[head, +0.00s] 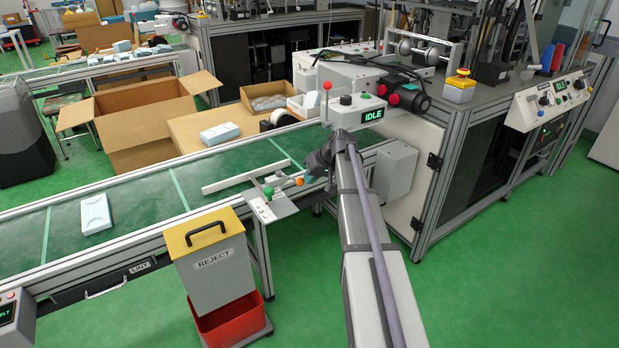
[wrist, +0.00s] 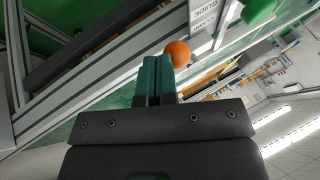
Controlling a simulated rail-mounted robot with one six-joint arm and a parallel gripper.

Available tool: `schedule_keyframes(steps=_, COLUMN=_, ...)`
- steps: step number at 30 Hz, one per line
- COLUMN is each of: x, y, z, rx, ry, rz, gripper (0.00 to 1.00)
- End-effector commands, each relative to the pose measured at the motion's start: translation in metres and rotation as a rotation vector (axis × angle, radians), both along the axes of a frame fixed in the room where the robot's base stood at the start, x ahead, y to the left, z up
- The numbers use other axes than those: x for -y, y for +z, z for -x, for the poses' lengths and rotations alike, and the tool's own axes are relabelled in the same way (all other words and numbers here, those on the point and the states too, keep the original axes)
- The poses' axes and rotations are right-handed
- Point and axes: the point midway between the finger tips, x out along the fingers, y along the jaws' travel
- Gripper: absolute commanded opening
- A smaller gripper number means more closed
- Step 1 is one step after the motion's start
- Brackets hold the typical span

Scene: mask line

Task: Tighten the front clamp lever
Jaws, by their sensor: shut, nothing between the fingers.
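A guide clamp plate (head: 270,208) sits at the near edge of the conveyor and carries small levers. An orange ball knob (head: 299,181) is on its right, and a green knob (head: 268,191) is further left. In the wrist view the orange knob (wrist: 177,53) is just beyond and right of my fingertips, and the green knob (wrist: 258,10) is at the upper right. My gripper (wrist: 154,60) is shut and empty beside the orange knob; contact cannot be told. In the head view my arm hides most of the gripper.
A white guide rail (head: 235,178) lies across the green belt (head: 145,205). A yellow-topped REJECT bin (head: 212,258) stands in front of the conveyor. A control box reading IDLE (head: 354,112) is behind my gripper. A white mask pack (head: 95,213) lies on the belt at left.

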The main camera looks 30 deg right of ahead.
Motion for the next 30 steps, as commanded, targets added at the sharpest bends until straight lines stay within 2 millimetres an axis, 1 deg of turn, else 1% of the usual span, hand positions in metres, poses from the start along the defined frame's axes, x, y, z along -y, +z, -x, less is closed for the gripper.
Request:
schedule_keyframes(steps=5, x=0.008, y=0.0, z=-0.009, rx=0.001, ry=0.0, rz=0.0, gripper=0.0)
schedule_keyframes(steps=11, x=0.01, y=0.0, z=-0.01, rx=0.002, ry=0.0, rz=-0.001, gripper=0.0)
schedule_keyframes(steps=13, x=0.014, y=0.002, z=-0.01, rx=0.002, ry=0.0, rz=-0.001, gripper=0.0)
schedule_keyframes(steps=17, x=0.034, y=0.008, z=-0.01, rx=0.002, ry=0.002, rz=0.0, gripper=0.0)
schedule_keyframes(steps=18, x=0.044, y=0.011, z=-0.009, rx=0.001, ry=0.004, rz=0.001, gripper=0.0)
schedule_keyframes(steps=19, x=0.049, y=0.018, z=-0.007, rx=0.001, ry=0.005, rz=0.0, gripper=0.0)
schedule_keyframes(steps=21, x=0.055, y=0.046, z=0.004, rx=0.002, ry=0.006, rz=0.001, gripper=0.0)
schedule_keyframes(steps=24, x=0.067, y=0.069, z=0.015, rx=0.001, ry=0.005, rz=0.0, gripper=0.0)
schedule_keyframes(steps=27, x=0.076, y=0.085, z=0.024, rx=0.001, ry=0.007, rz=0.0, gripper=0.0)
schedule_keyframes(steps=30, x=0.082, y=0.093, z=0.029, rx=0.001, ry=0.007, rz=0.0, gripper=0.0)
